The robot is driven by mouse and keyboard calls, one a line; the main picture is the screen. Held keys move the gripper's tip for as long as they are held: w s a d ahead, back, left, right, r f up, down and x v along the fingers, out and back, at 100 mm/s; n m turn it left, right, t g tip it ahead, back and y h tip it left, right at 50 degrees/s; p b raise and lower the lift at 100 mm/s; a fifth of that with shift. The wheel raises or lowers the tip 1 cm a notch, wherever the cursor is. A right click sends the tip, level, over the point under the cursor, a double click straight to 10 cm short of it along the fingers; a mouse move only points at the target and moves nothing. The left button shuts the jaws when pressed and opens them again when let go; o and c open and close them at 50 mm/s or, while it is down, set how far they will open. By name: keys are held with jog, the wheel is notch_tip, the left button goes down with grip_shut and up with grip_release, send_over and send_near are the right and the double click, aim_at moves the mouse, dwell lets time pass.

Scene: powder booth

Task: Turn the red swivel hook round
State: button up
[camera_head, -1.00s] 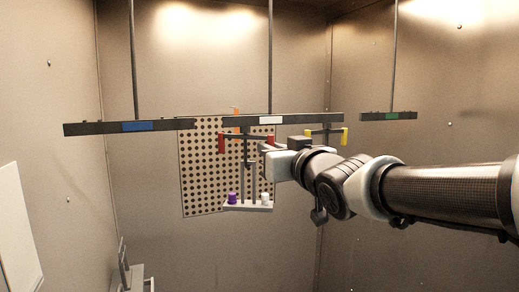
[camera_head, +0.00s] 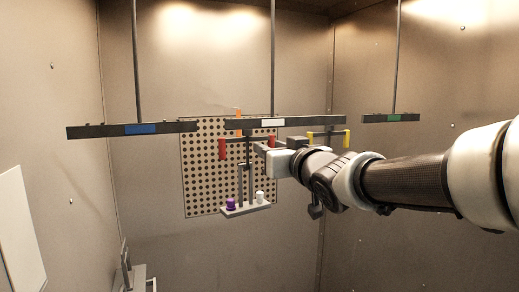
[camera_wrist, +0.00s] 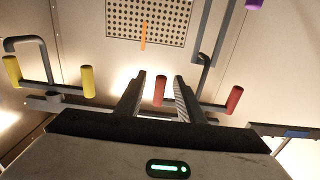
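The red swivel hook hangs under the white-labelled rail (camera_head: 272,123), with a red end on the left (camera_head: 222,149) and another on the right (camera_head: 271,141). A small tray (camera_head: 246,209) hangs below it, bearing a purple piece (camera_head: 230,203) and a white piece (camera_head: 260,197). My gripper (camera_head: 263,149) is at the right red end. In the wrist view, my open fingers (camera_wrist: 158,90) stand either side of one red end (camera_wrist: 159,91), with gaps showing on both sides. The other red end (camera_wrist: 234,99) is outside the fingers, to the right.
A yellow-ended hook (camera_head: 328,138) hangs close to the right, behind my wrist. Blue-labelled (camera_head: 140,129) and green-labelled (camera_head: 393,118) rails hang left and right. A perforated panel (camera_head: 200,180) with an orange piece is behind. The lower middle of the booth is clear.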

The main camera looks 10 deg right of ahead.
jog(key=b+v, duration=0.1)
jog(key=v, duration=0.8)
jog(key=shift+b, duration=0.3)
jog(key=s+d+f+m+g+h+p, duration=0.1)
jog(key=s+f+g+h+p, duration=0.1)
jog(key=s+f+g, duration=0.4)
jog(key=s+d+f+m+g+h+p, duration=0.1)
jog(key=s+f+g+p, duration=0.4)
jog(key=s+f, duration=0.6)
jog(key=s+m+h, duration=0.1)
jog(key=s+h, duration=0.1)
jog(key=s, duration=0.3)
jog(key=shift+g+p, duration=0.3)
jog(key=shift+g, duration=0.1)
